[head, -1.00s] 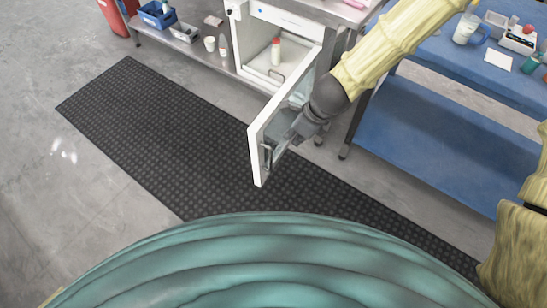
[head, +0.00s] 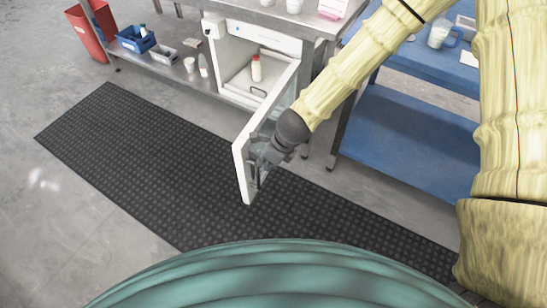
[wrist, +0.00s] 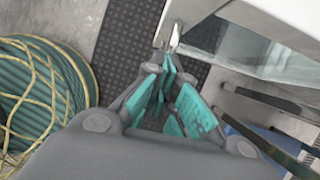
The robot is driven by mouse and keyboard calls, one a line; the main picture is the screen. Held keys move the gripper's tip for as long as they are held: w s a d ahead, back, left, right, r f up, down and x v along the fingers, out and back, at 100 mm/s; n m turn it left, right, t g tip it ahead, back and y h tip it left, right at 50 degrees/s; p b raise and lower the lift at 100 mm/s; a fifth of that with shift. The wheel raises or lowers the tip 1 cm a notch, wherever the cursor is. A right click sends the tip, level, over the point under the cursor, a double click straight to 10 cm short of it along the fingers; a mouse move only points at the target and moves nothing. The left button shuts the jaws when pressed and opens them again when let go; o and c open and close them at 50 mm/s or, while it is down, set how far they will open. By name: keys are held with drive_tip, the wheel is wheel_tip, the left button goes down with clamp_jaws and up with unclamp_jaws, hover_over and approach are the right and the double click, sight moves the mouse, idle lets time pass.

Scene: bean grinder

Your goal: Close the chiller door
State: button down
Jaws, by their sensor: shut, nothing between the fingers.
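The chiller (head: 262,38) is a white cabinet under the steel bench, and its inside is open to view. Its door (head: 240,172) stands wide open, swung out toward me from the right side. The handle (head: 254,174) is on the door's right-hand face, near the free edge. My gripper (head: 262,158) is at that face, close to the handle; contact cannot be told. In the wrist view my gripper (wrist: 172,88) shows teal finger pads, shut and empty. The white door (wrist: 285,15) fills the upper right there, with a metal fitting (wrist: 168,36) just beyond the fingers.
A bottle with a red cap (head: 256,70) stands inside the chiller. A black mat (head: 130,150) covers the floor in front. A blue workbench (head: 400,135) stands to the right. A blue bin (head: 136,38) sits on the lower shelf at left.

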drive_tip(key=shift+w+a, duration=0.55)
drive_tip(key=shift+a, duration=0.35)
drive_tip(key=shift+w+a, duration=0.5)
drive_tip(key=shift+a, duration=0.35)
